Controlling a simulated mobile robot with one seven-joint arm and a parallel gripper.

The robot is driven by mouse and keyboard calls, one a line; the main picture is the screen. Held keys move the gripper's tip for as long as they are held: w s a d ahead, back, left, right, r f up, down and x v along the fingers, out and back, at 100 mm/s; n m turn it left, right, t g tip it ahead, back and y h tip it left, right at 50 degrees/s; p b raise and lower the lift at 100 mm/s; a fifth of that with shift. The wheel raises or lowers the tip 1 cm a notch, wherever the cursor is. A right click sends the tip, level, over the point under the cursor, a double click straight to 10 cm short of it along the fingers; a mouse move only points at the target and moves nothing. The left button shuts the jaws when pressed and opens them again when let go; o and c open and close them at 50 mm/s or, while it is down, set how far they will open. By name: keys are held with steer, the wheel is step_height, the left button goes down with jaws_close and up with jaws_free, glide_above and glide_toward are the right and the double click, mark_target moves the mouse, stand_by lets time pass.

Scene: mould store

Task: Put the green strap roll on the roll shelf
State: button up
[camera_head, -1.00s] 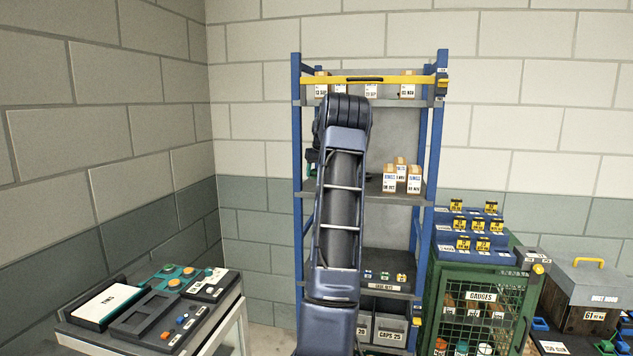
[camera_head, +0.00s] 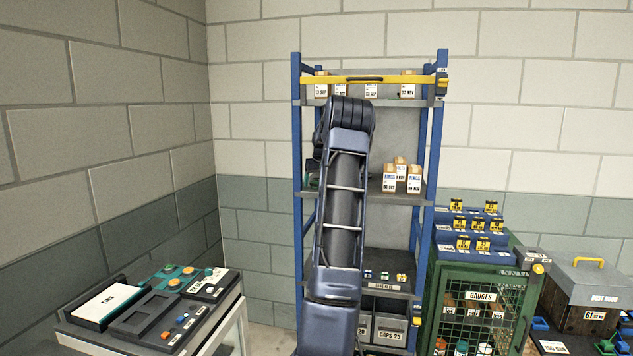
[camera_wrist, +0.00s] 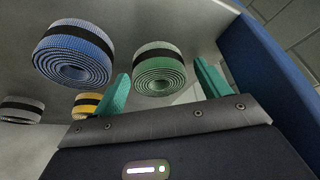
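The green strap roll (camera_wrist: 158,70), with a black band, lies flat in the wrist view. It sits between the two teal fingers of my gripper (camera_wrist: 162,75), with a narrow gap showing on each side, so the gripper looks open around it. In the head view my arm stands in front of the blue-framed rack (camera_head: 297,130) and hides the roll and most of the gripper; a dark part shows at the left of the middle shelf. I cannot tell which shelf is the roll shelf.
A blue roll (camera_wrist: 72,55), a yellow roll (camera_wrist: 87,104) and a grey roll (camera_wrist: 20,110) share the green roll's surface. A blue post (camera_wrist: 268,85) stands close on the right. Small boxes (camera_head: 401,178) stand on the middle shelf; a yellow bar (camera_head: 385,79) crosses the rack's top.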

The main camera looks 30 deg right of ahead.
steer(key=v, duration=0.7)
steer(key=shift+r, duration=0.35)
steer(key=shift+s, duration=0.1)
stand_by(0.4)
steer(key=s+a+r+n, duration=0.1)
steer(key=s+a, duration=0.8)
steer(key=a, duration=0.6)
steer(key=s+a+r+n, duration=0.1)
steer(key=s+a+n, duration=0.1)
steer(key=s+a, duration=1)
steer(key=s+a+f, duration=0.5)
steer(key=s+a, duration=0.2)
steer(key=s, duration=0.4)
steer(key=s+a+f, duration=0.5)
steer(key=s+a, duration=0.3)
steer(key=s, duration=0.4)
steer(key=shift+s+m+y, duration=0.2)
steer(key=shift+m+y, duration=0.2)
